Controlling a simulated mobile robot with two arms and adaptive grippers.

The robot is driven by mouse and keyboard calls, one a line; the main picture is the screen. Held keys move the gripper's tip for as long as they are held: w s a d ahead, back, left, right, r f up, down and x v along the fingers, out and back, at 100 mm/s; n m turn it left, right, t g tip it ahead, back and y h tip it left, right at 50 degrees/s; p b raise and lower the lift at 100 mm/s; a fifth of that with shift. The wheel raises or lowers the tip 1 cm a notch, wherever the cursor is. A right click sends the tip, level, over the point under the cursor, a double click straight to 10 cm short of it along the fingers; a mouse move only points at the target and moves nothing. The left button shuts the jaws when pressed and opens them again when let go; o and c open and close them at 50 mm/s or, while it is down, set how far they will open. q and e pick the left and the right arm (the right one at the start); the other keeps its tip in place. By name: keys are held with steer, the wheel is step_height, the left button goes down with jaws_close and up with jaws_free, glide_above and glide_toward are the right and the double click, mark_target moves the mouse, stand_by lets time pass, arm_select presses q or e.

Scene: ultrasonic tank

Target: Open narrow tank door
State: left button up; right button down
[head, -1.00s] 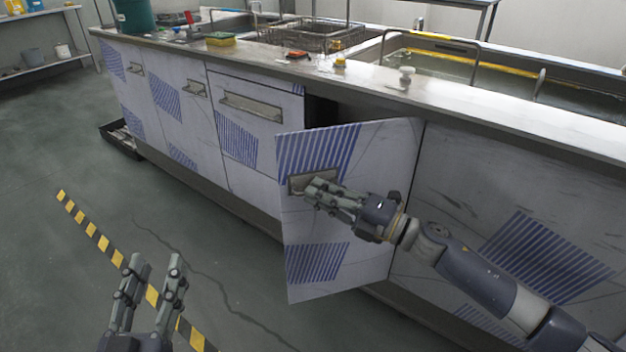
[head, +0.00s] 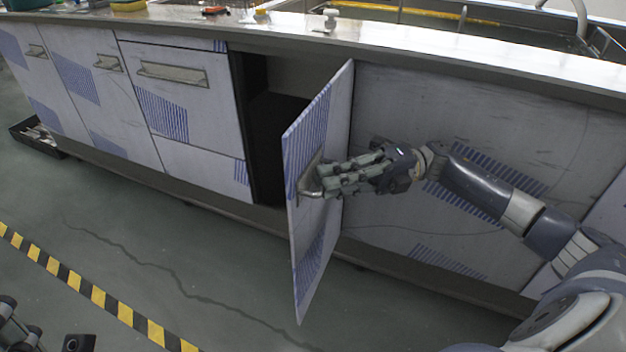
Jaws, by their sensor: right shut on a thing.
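The narrow tank door (head: 318,240) stands swung well out from the cabinet front, hinged on its right side, white with blue striped patches. Its metal handle (head: 308,183) is near the free left edge. My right gripper (head: 325,183) is shut on the handle, its arm coming in from the right. Behind the door, the dark cabinet opening (head: 272,130) shows on the left. Part of my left gripper (head: 30,335) shows at the bottom left corner, cut off by the frame, so its fingers cannot be judged.
Closed cabinet fronts with handles, such as the wide drawer panel (head: 185,100), lie left of the opening. The steel counter (head: 420,42) runs above. A black tray (head: 35,140) is on the floor at left. The floor before the door is clear, with striped tape (head: 98,296).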

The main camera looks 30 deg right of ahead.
steer(key=shift+s+d+n+g+b, duration=0.3)
steer(key=shift+s+d+g, duration=0.1)
steer(key=shift+d+g, duration=0.2)
steer(key=shift+s+d+n+g+b, duration=0.15)
steer(key=shift+s+d+n+g, duration=0.2)
steer(key=shift+d+g, duration=0.2)
steer(key=c, duration=2)
jaws_free()
